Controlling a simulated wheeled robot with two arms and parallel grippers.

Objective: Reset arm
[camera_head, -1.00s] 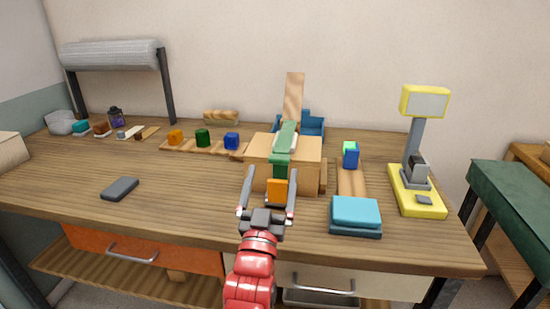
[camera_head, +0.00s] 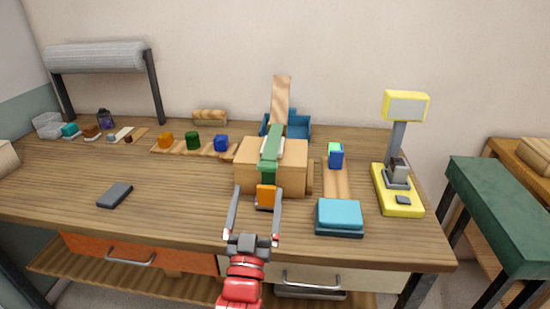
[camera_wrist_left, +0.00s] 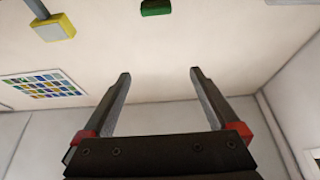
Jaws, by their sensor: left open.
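My left gripper (camera_head: 254,212) is open and empty in the head view. Its red wrist comes up from the bottom middle, and its two fingers point toward the back of the table. In that view the fingers overlap the orange block (camera_head: 265,196) at the front of the wooden box; I cannot tell how far apart they are in depth. In the left wrist view the open fingers (camera_wrist_left: 160,95) have nothing between them, with a pale wall or ceiling behind. My right gripper is not in view.
The wooden table (camera_head: 160,215) holds a wooden box (camera_head: 290,180) with a green piece (camera_head: 270,150) on top. Right of it are a teal box (camera_head: 339,214) and a yellow device (camera_head: 398,190). A dark flat object (camera_head: 115,195) lies at left. Table space between is clear.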

